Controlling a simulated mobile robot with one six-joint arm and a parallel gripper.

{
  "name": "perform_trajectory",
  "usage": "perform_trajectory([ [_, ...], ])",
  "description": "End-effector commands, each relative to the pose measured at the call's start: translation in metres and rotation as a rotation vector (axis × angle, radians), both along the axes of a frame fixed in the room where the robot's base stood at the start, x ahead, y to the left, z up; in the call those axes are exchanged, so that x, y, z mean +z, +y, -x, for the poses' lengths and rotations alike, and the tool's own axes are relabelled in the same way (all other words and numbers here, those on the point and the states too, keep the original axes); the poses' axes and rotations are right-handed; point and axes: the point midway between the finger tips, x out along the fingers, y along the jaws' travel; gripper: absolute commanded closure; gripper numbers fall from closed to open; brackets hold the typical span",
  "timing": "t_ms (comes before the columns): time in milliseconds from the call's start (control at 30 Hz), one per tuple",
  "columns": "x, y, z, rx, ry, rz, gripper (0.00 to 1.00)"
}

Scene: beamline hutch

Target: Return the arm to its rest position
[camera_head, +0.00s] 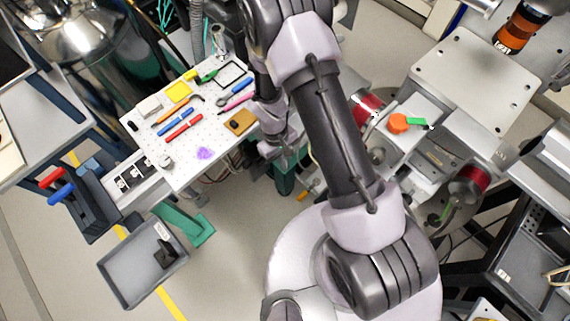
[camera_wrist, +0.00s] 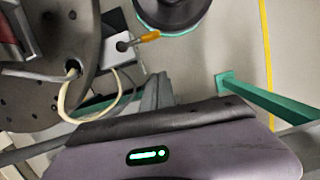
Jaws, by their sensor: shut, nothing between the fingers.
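My arm (camera_head: 335,130) rises from my round pale base across the middle of the head view and folds over near the top edge. Its wrist part (camera_head: 278,125) hangs beside the right end of the white perforated board. In the wrist view, a lilac-grey housing with a green light fills the bottom, and the grey fingers of my gripper (camera_wrist: 158,91) stick out beyond it, close together. They are shut with nothing between them. The fingers cannot be made out in the head view. Below them the wrist view shows floor and equipment.
The white perforated board (camera_head: 205,135) carries several tools. A grey tray (camera_head: 125,270) stands at lower left. At right, a metal platform (camera_head: 470,85) and machinery with an orange piece (camera_head: 398,123) stand close to my arm. A green beam (camera_wrist: 265,110) and a looped cable (camera_wrist: 65,100) show in the wrist view.

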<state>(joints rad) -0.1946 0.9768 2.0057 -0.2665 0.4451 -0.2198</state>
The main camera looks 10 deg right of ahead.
Motion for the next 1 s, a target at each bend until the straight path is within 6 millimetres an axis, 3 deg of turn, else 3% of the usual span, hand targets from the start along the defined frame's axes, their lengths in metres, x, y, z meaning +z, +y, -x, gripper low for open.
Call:
perform_trajectory([
  [333, 0.000, 0.000, -0.001, -0.001, -0.002, -0.001, 1.00],
  [433, 0.025, 0.000, -0.012, -0.036, -0.038, -0.004, 1.00],
  [467, 0.041, -0.001, -0.018, -0.060, -0.060, -0.008, 1.00],
  [567, 0.123, -0.005, -0.035, -0.190, -0.165, -0.030, 1.00],
  [600, 0.160, -0.007, -0.036, -0.252, -0.213, -0.045, 1.00],
  [667, 0.212, -0.011, -0.031, -0.345, -0.280, -0.073, 1.00],
  [700, 0.246, -0.013, -0.023, -0.407, -0.327, -0.096, 1.00],
  [800, 0.317, -0.018, 0.009, -0.559, -0.438, -0.168, 1.00],
  [900, 0.365, -0.019, 0.049, -0.685, -0.531, -0.252, 1.00],
  [1000, 0.390, -0.016, 0.082, -0.771, -0.597, -0.324, 1.00],
])
